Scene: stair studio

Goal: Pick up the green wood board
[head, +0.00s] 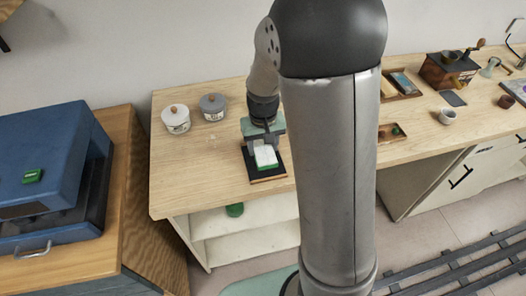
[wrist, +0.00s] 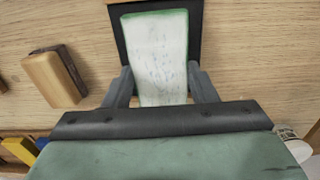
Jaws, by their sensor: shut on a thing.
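The green wood board (head: 266,158) has a white, faintly marked top and green edges. It lies at or just above a black tray with a wooden edge (head: 269,179); I cannot tell if they touch. In the wrist view the board (wrist: 158,50) runs away from me between the two grey fingers, over the dark tray (wrist: 122,35). My gripper (wrist: 161,85) is shut on the board's near part, one finger at each side. In the head view my gripper (head: 264,142) is over the board's far end. The board's nearest end is hidden by the gripper body.
A blue case (head: 50,155) is farther left. A brown block (wrist: 54,76) lies left of the gripper in the wrist view.

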